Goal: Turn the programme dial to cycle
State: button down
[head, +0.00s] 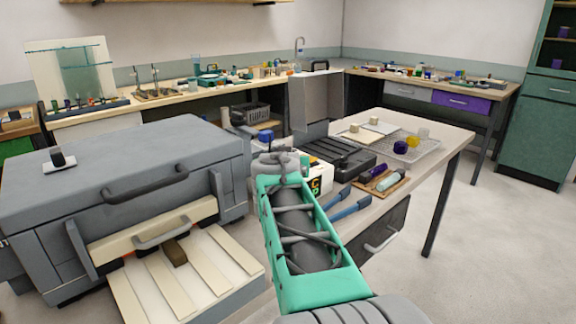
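No programme dial can be made out for certain. A white box with a black panel and yellow-green marks (319,182) stands on the near table, partly hidden behind my green arm link. Whether a dial is on its face is hidden. A small black knob (58,157) stands upright on a white plate on top of the large grey kiln-like box at left; I cannot tell what it sets. My arm reaches forward from the bottom centre toward the white box. My gripper cannot be made out beyond the arm.
The grey box (90,185) has a handled front and a slatted cream shelf (185,275) below. The near table (435,140) holds a black case (340,153), a wire tray (405,150), blue-handled tools (348,209) and rods. Crowded benches line the walls; floor at right is clear.

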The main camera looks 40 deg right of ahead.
dwell(0.4)
jog(key=c, duration=1.5)
grip_release()
jog(key=v, duration=0.7)
jog(key=shift+s+a+r, duration=0.15)
jog(key=shift+s+a, duration=0.1)
